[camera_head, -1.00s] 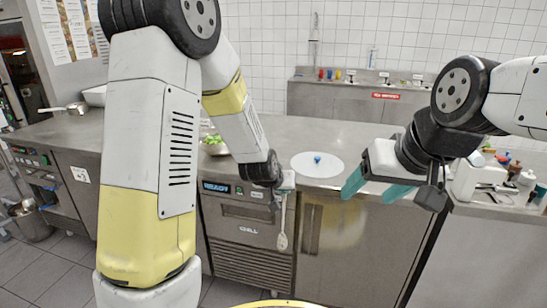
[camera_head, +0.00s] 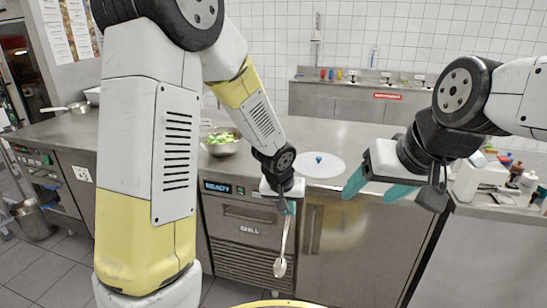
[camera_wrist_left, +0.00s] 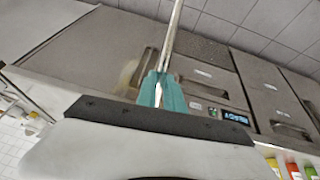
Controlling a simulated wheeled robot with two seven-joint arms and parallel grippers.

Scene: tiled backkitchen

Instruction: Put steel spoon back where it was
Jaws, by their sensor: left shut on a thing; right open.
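The steel spoon (camera_head: 281,262) hangs from my left gripper (camera_head: 287,208), bowl end down, in front of the steel counter's cabinet doors. My left gripper is shut on the upper part of its handle. In the left wrist view the teal fingertips (camera_wrist_left: 163,92) close on the spoon's handle (camera_wrist_left: 172,38), and the bowl is out of frame. My right gripper (camera_head: 372,188) is open and empty, over the counter's front edge at the right. A metal bowl with green food (camera_head: 222,145) stands on the counter behind my left forearm. A white round lid (camera_head: 330,166) with a blue knob lies to its right.
The steel counter (camera_head: 385,139) is mostly clear behind the lid. A white container (camera_head: 469,182) and small bottles crowd the right-hand counter. A saucepan (camera_head: 77,107) is at the far left. A yellow rim (camera_head: 275,304) shows at the bottom edge.

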